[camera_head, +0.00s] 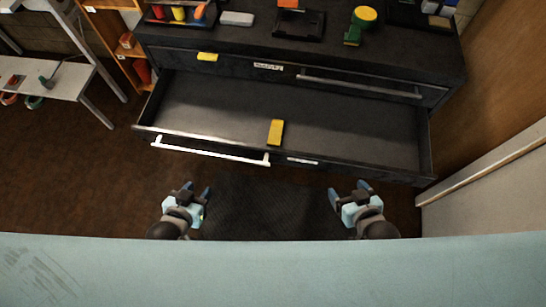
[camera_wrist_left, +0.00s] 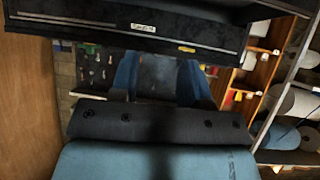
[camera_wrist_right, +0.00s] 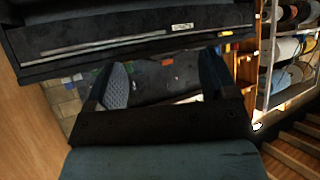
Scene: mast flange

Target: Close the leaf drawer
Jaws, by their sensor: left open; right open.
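The leaf drawer (camera_head: 350,125) is a wide dark drawer pulled far out of a black cabinet. Its front bears a long silver handle (camera_head: 210,150) on the left half and a white label. A yellow block (camera_head: 275,132) lies inside near the front. My left gripper (camera_head: 197,188) is open and empty, in front of the drawer and below the handle. My right gripper (camera_head: 349,187) is open and empty, in front of the drawer's right half. Neither touches the drawer. In the left wrist view the open fingers (camera_wrist_left: 160,80) show, and in the right wrist view too (camera_wrist_right: 165,80).
The cabinet top (camera_head: 240,40) holds a tool tray, a green and yellow object (camera_head: 360,25) and other items. A shut drawer with a silver handle (camera_head: 360,87) sits above. A wooden wall (camera_head: 505,90) stands at right, a white bench (camera_head: 45,78) at left. Floor in front is clear.

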